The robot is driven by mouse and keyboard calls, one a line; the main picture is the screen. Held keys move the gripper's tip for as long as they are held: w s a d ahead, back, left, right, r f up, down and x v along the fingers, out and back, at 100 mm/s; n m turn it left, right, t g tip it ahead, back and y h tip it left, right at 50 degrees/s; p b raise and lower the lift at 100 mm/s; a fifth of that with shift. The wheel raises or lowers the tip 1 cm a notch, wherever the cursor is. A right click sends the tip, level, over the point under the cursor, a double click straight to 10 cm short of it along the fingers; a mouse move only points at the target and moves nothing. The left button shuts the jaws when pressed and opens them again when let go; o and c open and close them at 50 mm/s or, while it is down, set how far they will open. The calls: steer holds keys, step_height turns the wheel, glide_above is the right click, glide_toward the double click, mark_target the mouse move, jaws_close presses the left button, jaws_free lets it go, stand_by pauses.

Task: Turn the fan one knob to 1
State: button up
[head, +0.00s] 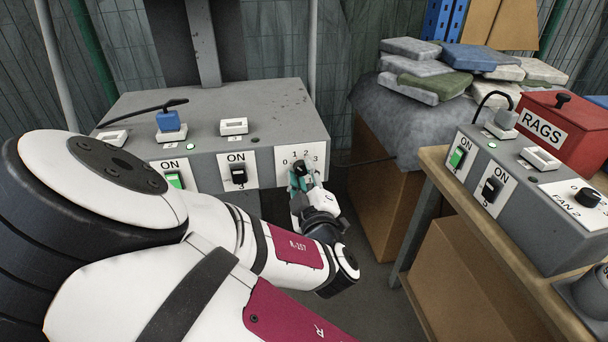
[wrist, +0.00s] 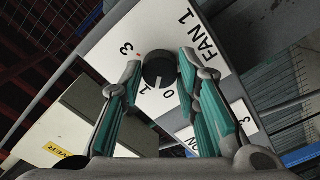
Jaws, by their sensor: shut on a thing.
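The black fan one knob (wrist: 159,70) is on a white plate marked FAN 1 (wrist: 198,38) with a scale of numbers. In the wrist view it sits between the two teal-padded fingertips of my gripper (wrist: 160,73), which is shut on it. A pale mark on the knob's face points toward the side where 0 and 1 are printed; its exact setting is hard to read. In the head view my gripper (head: 299,178) reaches the white plate (head: 287,155) on the grey box, and the fingers mostly hide the knob.
The grey box (head: 225,143) also carries a green-lit switch (head: 174,179) and a black switch (head: 238,174). At the right, a second grey box (head: 520,205) with a FAN 2 knob (head: 588,197) stands on a bench beside a red RAGS box (head: 565,130).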

steer(key=shift+m+b, duration=0.4)
steer(key=shift+m, duration=1.2)
steer(key=shift+a, duration=0.1)
steer(key=o, duration=1.2)
steer(key=shift+c, duration=0.2)
steer(key=shift+r, duration=0.1)
step_height(320, 180, up, 10)
steer(key=shift+f, duration=0.1)
steer(key=shift+a, duration=0.1)
